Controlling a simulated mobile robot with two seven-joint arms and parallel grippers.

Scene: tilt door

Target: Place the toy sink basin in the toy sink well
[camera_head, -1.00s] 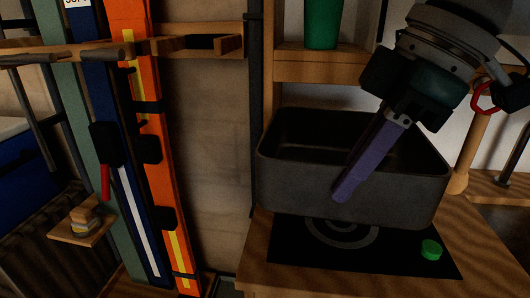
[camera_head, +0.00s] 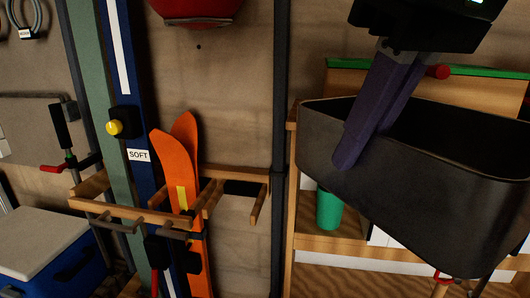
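The toy sink basin, a dark grey open tub (camera_head: 430,192), is off any surface at the right of the head view. It is tilted and its right end is cut off by the frame edge. My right gripper (camera_head: 366,140) comes down from above, with its purple fingers at the near wall's rim, and is shut on that wall. One finger lies outside the wall; the inner fingertip is hidden. The toy sink well cannot be made out in this view. My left gripper is not in view.
A wooden shelf unit (camera_head: 345,245) with a green cup (camera_head: 329,210) stands behind and below the basin. Orange skis (camera_head: 182,165) sit in a wooden rack (camera_head: 130,208) on the left. A blue cooler (camera_head: 65,268) is lower left. A red rounded object (camera_head: 196,8) hangs above.

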